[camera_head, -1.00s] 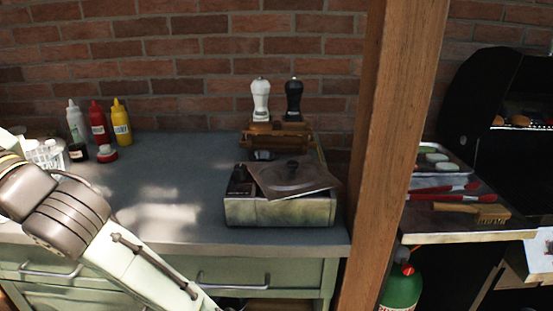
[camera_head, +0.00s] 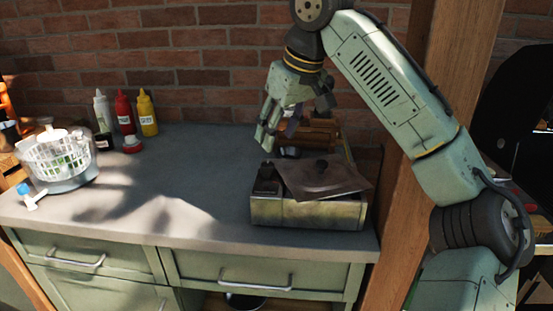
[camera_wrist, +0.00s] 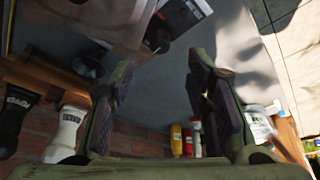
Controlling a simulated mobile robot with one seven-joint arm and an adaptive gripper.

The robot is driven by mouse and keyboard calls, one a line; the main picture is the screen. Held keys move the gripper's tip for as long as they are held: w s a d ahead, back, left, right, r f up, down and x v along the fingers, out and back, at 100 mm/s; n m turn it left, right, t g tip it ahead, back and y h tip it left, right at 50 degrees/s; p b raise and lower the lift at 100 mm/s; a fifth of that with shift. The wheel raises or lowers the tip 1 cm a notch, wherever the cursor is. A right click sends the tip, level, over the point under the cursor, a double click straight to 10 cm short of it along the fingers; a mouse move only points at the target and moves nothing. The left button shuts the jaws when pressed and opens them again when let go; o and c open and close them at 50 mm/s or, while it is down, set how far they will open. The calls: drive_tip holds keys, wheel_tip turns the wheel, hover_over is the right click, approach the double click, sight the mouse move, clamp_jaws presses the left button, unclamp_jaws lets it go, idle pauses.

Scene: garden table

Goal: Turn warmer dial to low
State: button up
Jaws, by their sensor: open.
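The warmer (camera_head: 305,213) is a worn metal box near the counter's right end. A brown metal lid (camera_head: 330,181) with a dark knob lies on its top, slightly askew. A dark control panel (camera_head: 267,180) sits at its left side; the dial's setting is too small to read. In the wrist view the panel (camera_wrist: 184,14) and the lid (camera_wrist: 105,18) show at the top. My gripper (camera_head: 277,135) is open and empty, above and behind the panel, apart from it. Its two spread fingers also show in the wrist view (camera_wrist: 160,72).
A wooden rack (camera_head: 318,133) stands close behind the warmer. White (camera_wrist: 68,130) and black (camera_wrist: 14,118) grinders show in the wrist view. A wooden post (camera_head: 455,60) rises at the right. Sauce bottles (camera_head: 124,112) and a white basket (camera_head: 58,158) stand left. The middle counter is clear.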

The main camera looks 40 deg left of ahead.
sight(268, 164)
drive_tip(key=p+x, duration=0.1)
drive_tip(key=x, duration=0.7)
drive_tip(key=shift+a+f, duration=0.2)
drive_tip(key=shift+f, duration=0.1)
drive_tip(key=shift+c, duration=0.4)
clamp_jaws()
